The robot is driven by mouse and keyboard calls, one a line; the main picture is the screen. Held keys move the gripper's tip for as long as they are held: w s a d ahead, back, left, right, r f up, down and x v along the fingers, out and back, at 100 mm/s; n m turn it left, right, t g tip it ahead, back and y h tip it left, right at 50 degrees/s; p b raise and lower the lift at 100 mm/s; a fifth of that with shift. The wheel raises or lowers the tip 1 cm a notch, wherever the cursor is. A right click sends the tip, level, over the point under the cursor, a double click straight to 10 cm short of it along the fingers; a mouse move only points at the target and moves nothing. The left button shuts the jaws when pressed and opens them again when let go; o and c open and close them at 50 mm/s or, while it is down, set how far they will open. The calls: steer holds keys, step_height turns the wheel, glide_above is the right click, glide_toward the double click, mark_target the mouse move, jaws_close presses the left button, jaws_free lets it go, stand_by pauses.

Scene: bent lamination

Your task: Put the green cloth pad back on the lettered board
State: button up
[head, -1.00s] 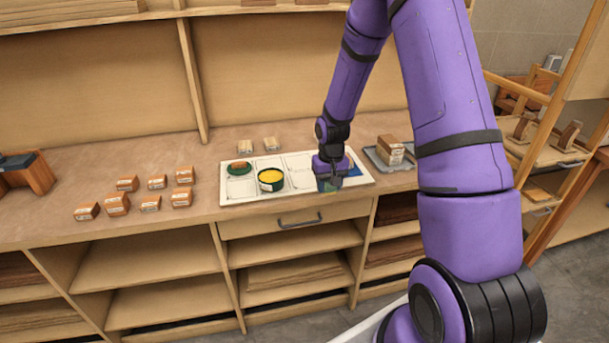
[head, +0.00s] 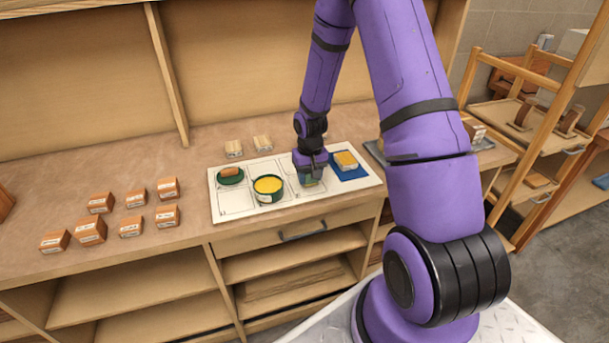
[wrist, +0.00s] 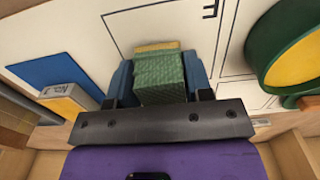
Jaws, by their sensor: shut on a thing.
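The green cloth pad (wrist: 160,78) is a textured green block with a yellowish far edge. It is between the blue fingers of my gripper (wrist: 160,85), which are shut on it. In the head view, my gripper (head: 309,178) is over the white lettered board (head: 236,204), between the yellow-topped can and the blue mat. The pad (head: 308,183) is mostly hidden there by the gripper. Whether the pad touches the board, I cannot tell.

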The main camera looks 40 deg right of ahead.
steer(key=shift+f, duration=0.35)
steer(key=shift+f, duration=0.1)
steer(key=o, duration=0.9)
steer(key=shift+c, duration=0.2)
